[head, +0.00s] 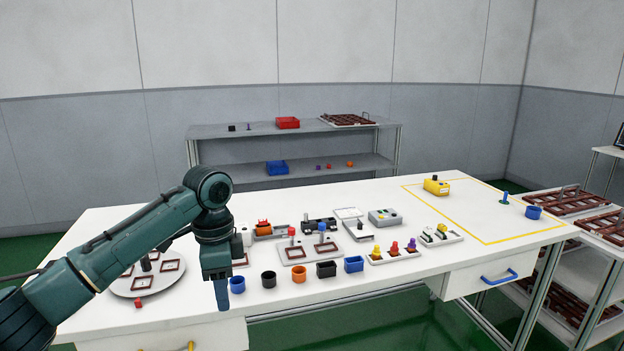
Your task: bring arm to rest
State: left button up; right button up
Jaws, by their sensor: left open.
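My left arm (140,232) comes in from the left and bends down at the elbow over the front of the white table (120,222). My left gripper (222,294) points down at the table's front edge, just left of the blue round pot (237,285). It is open, and I see nothing held in it. One finger shows clearly; the other is hidden. My right gripper is out of the picture.
Several pots stand along the front edge, including an orange one (299,274). A round white plate (180,285) lies behind my arm. A tray with coloured pegs (394,257) stands further right. The yellow-outlined area at right is mostly clear.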

pick_arm(q)
jog(key=s+d+f+n+t+h+p, duration=0.1)
jog(key=s+d+f+h, duration=0.2)
jog(key=f, duration=0.4)
jog(key=s+d+f+n+t+h, duration=0.1)
jog(key=s+d+f, duration=0.1)
jog(key=d+f, duration=0.35)
jog(key=s+d+f+n+t+h+p, duration=0.1)
jog(key=s+d+f+n, duration=0.15)
jog(key=f, duration=0.45)
jog(key=s+a+f+n+t+p, duration=0.1)
jog(key=s+a+n+t, duration=0.2)
jog(key=s, duration=0.6)
jog(key=s+a+f+n+t+y+p, duration=0.1)
jog(key=s+a+n+t, duration=0.3)
jog(key=s, duration=0.5)
jog(key=shift+a+f+t+y, duration=0.3)
jog(key=shift+a+f, duration=0.2)
jog(key=shift+a, duration=0.55)
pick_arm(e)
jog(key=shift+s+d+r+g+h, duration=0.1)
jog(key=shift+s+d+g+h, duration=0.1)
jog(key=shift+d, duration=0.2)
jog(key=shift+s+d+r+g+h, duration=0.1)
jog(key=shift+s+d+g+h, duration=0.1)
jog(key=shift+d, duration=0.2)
